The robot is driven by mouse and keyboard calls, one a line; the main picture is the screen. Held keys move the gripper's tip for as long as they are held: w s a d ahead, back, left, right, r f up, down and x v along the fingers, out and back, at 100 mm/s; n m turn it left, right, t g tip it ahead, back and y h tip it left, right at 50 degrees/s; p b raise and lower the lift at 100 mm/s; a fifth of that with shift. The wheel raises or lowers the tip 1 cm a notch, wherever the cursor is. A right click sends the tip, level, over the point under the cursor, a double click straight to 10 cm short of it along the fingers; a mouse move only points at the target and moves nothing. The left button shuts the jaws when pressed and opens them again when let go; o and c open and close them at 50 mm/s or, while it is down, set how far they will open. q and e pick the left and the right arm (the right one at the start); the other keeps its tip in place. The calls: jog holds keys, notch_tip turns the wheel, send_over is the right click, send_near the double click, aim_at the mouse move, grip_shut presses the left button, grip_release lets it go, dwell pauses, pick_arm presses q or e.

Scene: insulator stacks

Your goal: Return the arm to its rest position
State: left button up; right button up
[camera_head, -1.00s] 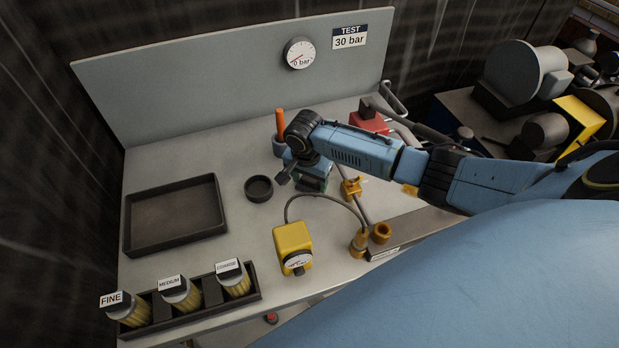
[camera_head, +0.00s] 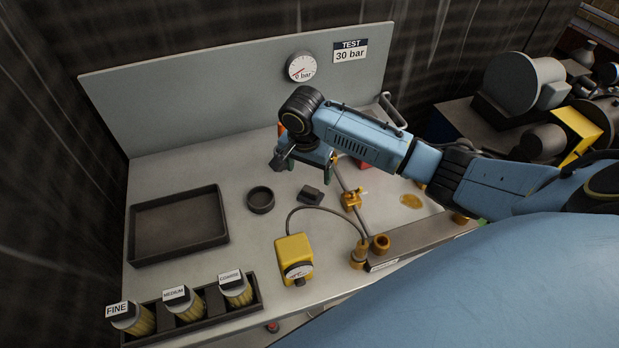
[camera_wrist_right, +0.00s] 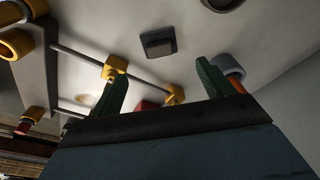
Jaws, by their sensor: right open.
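My right arm reaches in from the right in the head view, in blue and black. Its gripper (camera_head: 306,160) hangs over the bench, raised above the surface behind a small dark block (camera_head: 311,195). In the right wrist view the two green fingers of the gripper (camera_wrist_right: 160,85) stand wide apart with nothing between them. The dark block (camera_wrist_right: 158,42) lies on the bench beyond the fingertips, apart from them. The left gripper is not in view.
The bench holds a dark tray (camera_head: 224,215), a round dark dish (camera_head: 260,200), a yellow gauge box (camera_head: 294,257) with a hose, brass fittings (camera_head: 380,244) and a rack of labelled brushes (camera_head: 183,303). A grey back panel (camera_head: 200,105) with a dial (camera_head: 301,67) stands behind.

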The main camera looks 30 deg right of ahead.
jog(key=shift+a+r, duration=0.1)
jog(key=shift+r, duration=1.05)
